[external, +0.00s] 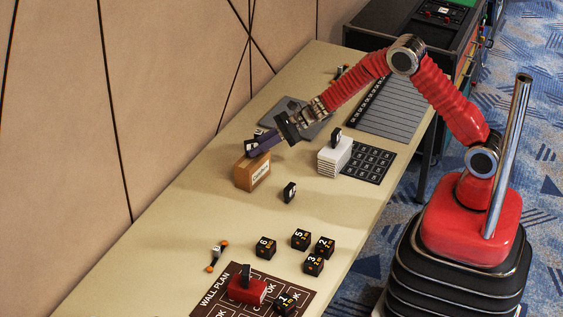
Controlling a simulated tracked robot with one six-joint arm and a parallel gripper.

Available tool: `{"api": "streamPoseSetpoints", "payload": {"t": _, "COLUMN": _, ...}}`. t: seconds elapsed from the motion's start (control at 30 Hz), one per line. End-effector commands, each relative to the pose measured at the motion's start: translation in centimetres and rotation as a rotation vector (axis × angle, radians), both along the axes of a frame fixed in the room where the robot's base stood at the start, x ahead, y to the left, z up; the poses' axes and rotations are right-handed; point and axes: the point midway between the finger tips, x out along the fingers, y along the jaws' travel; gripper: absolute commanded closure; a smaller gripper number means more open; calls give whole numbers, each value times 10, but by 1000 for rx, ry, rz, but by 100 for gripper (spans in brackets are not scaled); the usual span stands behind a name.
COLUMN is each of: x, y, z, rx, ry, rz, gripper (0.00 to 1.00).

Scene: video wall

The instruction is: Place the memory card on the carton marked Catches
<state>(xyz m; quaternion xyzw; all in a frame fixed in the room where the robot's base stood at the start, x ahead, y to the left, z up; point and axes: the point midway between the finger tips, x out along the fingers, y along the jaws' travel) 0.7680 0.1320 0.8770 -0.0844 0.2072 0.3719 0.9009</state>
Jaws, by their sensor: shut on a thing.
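The item is partly hidden by the fingers. I cannot tell whether it touches the carton's top.
A white stack (333,158) with a black item on top stands right of the carton. A small black item (289,192) lies in front. Several numbered black cubes (301,239) and a red block (246,291) on the wall plan sheet (222,296) are nearer. Bare table lies between.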

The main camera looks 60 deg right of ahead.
Motion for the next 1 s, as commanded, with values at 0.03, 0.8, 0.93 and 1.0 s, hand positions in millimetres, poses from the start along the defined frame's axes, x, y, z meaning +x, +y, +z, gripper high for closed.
{"api": "streamPoseSetpoints", "payload": {"t": 0.03, "x": 0, "y": 0, "z": -3, "rx": -1, "ry": -1, "rz": 0, "gripper": 100}}
{"api": "streamPoseSetpoints", "payload": {"t": 0.8, "x": 0, "y": 0, "z": -4, "rx": -1, "ry": -1, "rz": 1, "gripper": 65}}
{"api": "streamPoseSetpoints", "payload": {"t": 0.93, "x": 0, "y": 0, "z": -3, "rx": -1, "ry": -2, "rz": 0, "gripper": 65}}
{"api": "streamPoseSetpoints", "payload": {"t": 1.0, "x": -1, "y": -2, "z": -1, "rx": 0, "ry": -2, "rz": 0, "gripper": 65}}
